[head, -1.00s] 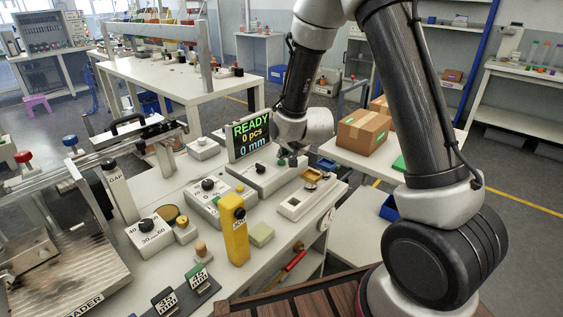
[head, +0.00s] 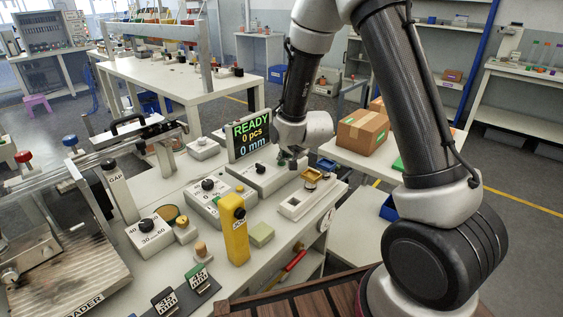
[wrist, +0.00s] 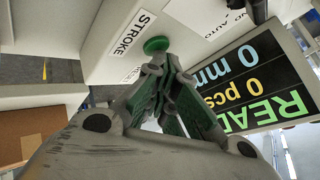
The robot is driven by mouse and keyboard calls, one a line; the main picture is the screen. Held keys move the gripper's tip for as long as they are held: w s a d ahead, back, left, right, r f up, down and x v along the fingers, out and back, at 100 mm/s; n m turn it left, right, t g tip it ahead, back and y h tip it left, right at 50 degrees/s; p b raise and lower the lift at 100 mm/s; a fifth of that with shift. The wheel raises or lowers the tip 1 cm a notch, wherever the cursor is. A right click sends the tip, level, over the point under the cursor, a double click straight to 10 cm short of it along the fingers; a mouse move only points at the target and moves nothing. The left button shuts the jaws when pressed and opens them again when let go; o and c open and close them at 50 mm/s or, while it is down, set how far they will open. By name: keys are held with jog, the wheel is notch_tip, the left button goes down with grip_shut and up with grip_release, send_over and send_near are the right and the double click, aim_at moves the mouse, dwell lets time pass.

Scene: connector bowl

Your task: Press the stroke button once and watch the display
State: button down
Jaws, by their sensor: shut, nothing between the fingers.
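The display (head: 251,135) stands upright on the bench and reads READY, 0 pcs, 0 mm. It shows upside down in the wrist view (wrist: 258,82). The round green stroke button (wrist: 156,45) sits on a light control box beside a STROKE label (wrist: 131,33). My gripper (wrist: 160,68) is shut and empty, with its green-padded fingertips right at the button; I cannot tell whether they touch it. In the head view my gripper (head: 291,160) is over the right end of the control box (head: 262,176), and the button is hidden there.
A yellow device (head: 236,232) stands at the bench's front. A box with a dial (head: 207,191) and a white tray fixture (head: 311,193) flank the control box. A cardboard box (head: 362,131) sits on a side table to the right.

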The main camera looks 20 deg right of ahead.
jog(key=shift+r, duration=0.95)
